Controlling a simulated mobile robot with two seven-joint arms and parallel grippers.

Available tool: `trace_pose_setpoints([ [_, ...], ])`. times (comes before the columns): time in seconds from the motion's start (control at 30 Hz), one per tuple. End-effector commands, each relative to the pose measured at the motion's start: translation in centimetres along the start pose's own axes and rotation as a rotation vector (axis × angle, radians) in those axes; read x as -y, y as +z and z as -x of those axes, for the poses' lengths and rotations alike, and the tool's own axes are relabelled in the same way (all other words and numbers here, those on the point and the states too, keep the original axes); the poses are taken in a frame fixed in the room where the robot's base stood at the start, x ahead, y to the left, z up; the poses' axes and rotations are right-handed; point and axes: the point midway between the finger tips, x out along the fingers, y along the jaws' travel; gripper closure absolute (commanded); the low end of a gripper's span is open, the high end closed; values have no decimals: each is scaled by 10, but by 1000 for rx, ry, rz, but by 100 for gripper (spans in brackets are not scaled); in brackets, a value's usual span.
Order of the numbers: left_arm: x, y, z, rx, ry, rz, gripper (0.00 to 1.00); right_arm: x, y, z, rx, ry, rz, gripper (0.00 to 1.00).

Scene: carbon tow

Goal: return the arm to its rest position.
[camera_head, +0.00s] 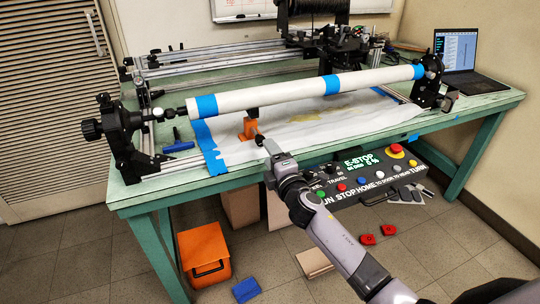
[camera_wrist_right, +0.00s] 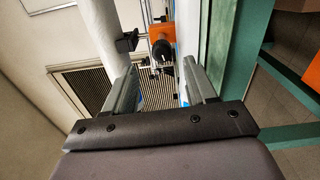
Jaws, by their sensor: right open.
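My right arm (camera_head: 345,245) reaches from the lower right up to the table's front edge. Its gripper (camera_head: 262,141) is over the front of the table, just below and right of a small orange block (camera_head: 250,128). In the right wrist view the two fingers of the gripper (camera_wrist_right: 162,80) stand apart with nothing held between them. Beyond them are an orange part with a black end (camera_wrist_right: 162,52) and the white tube (camera_wrist_right: 105,30). I cannot tell whether the gripper touches anything. My left gripper is not in view.
A long white tube with blue bands (camera_head: 270,94) spans the green table (camera_head: 150,190) between black end mounts. A control panel with buttons (camera_head: 370,177) hangs at the front, near my forearm. A laptop (camera_head: 456,50) stands at the right. An orange bin (camera_head: 205,255) is on the floor.

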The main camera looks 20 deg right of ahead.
Motion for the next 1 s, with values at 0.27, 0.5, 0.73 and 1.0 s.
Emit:
trace_pose_setpoints([
  [0.27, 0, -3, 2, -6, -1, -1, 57, 8, -1, 8, 0, -19, -36, 44],
  [0.5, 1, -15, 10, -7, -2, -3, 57, 68, -5, 81, 28, -179, -401, 44],
  [0.73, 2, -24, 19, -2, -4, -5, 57, 117, -13, 181, 117, -369, -846, 44],
  [1.0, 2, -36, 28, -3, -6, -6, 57, 138, -25, 293, 274, -559, -1306, 44],
])
